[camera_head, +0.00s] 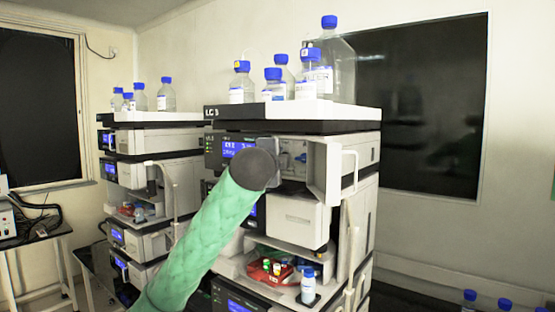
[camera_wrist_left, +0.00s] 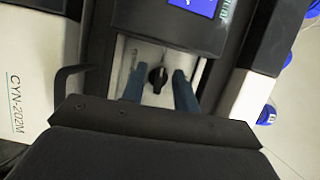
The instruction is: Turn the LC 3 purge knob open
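The LC 3 stack (camera_head: 300,118) stands in the middle of the head view, its label on the dark left edge of its top tray. My left arm, in a green sleeve, reaches up to its upper module, and its dark wrist covers part of the front. In the left wrist view the black purge knob (camera_wrist_left: 157,80) sits on a pale panel below a blue display. My left gripper (camera_wrist_left: 157,74) is open, with one blue-grey finger on each side of the knob and a visible gap to both. I cannot tell how deep the fingertips reach. My right gripper is not in view.
An open white door (camera_head: 341,172) stands out right of the wrist. Bottles with blue caps (camera_head: 273,85) stand on top of the stack. A red tray (camera_head: 270,271) with vials and a small bottle (camera_head: 308,287) sit lower down. Another stack (camera_head: 155,135) stands at left.

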